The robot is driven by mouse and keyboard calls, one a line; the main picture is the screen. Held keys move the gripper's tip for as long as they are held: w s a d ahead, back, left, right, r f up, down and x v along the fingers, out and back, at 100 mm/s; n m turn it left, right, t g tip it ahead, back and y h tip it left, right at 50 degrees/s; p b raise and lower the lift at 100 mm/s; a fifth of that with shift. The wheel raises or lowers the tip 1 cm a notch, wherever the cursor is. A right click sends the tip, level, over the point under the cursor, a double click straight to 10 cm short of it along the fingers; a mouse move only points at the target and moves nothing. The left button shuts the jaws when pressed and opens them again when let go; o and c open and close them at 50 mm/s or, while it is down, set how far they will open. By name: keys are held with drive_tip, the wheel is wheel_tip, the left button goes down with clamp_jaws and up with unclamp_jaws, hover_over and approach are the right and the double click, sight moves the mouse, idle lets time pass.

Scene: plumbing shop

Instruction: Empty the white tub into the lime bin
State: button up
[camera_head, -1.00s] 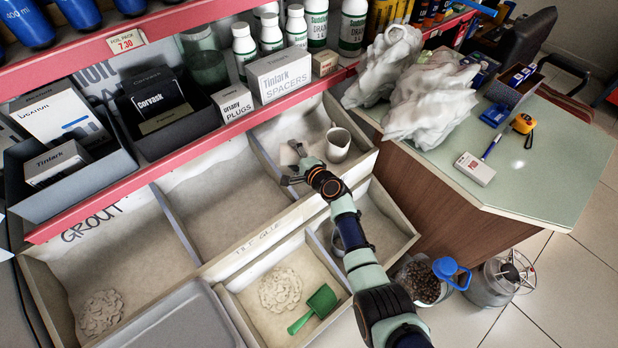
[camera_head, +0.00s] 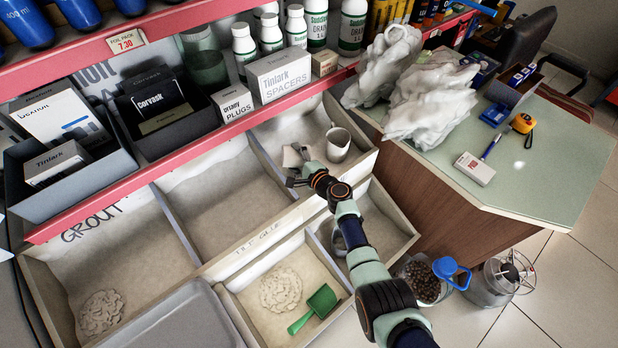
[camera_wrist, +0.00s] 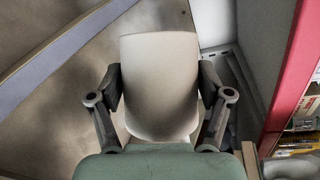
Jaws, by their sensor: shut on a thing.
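My gripper (camera_head: 297,174) is shut on the white tub (camera_head: 291,156), above the back right compartment. In the wrist view the tub (camera_wrist: 160,85) fills the space between my two fingers (camera_wrist: 160,100), its smooth cream wall facing the camera. Its opening and contents are hidden, and I cannot tell how far it is tilted. No lime label can be read, so I cannot tell which compartment is the lime bin.
An off-white cup (camera_head: 337,143) stands just right of my gripper. The front compartment holds a pale powder heap (camera_head: 280,288) and a green scoop (camera_head: 318,306). A grey metal cup (camera_head: 339,243) stands beside my arm. The red shelf edge (camera_head: 190,142) runs behind the bins.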

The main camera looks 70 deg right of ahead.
drive_tip(key=shift+s+d+f+m, duration=0.1)
drive_tip(key=shift+s+f+m, duration=0.05)
drive_tip(key=shift+f+m, duration=0.35)
drive_tip(key=shift+s+d+r+m+t, duration=0.2)
drive_tip(key=shift+s+d+m+t, duration=0.2)
drive_tip(key=shift+s+m+t, duration=0.45)
idle(1.8)
